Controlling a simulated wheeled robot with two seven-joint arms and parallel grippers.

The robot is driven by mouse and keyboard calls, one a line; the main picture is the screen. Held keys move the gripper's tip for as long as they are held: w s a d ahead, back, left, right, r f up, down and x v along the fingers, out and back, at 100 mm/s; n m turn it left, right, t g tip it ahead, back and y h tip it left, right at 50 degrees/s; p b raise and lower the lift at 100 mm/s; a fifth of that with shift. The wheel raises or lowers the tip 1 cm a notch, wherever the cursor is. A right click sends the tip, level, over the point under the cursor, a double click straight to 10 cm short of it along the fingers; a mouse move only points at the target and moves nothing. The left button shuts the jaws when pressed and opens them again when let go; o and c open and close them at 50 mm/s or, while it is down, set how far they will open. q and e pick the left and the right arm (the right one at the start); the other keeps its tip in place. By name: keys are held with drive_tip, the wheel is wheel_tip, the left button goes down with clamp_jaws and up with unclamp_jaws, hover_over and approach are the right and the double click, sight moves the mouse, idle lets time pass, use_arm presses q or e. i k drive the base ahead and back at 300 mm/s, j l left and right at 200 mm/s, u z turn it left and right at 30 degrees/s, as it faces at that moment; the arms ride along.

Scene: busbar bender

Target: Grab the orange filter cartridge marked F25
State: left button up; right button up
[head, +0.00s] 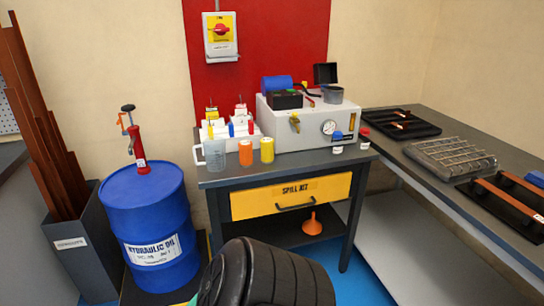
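An orange cartridge (246,153) stands upright at the front edge of the small grey-topped table (222,180). Its marking is too small to read, so I cannot tell whether it says F25. A yellow cartridge (267,149) stands upright close to its right, and a clear measuring jug (214,154) stands to its left. Neither of my grippers can be made out in the head view.
A grey-white unit with a gauge (328,127) stands behind the cartridges. A yellow "SPILL KIT" drawer (292,194) is below. A blue oil drum (145,220) stands left. A black ribbed form (265,278) fills the bottom foreground.

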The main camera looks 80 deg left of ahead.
sight(246, 147)
drive_tip(key=u, duration=2.85)
drive_tip(key=j, duration=0.1)
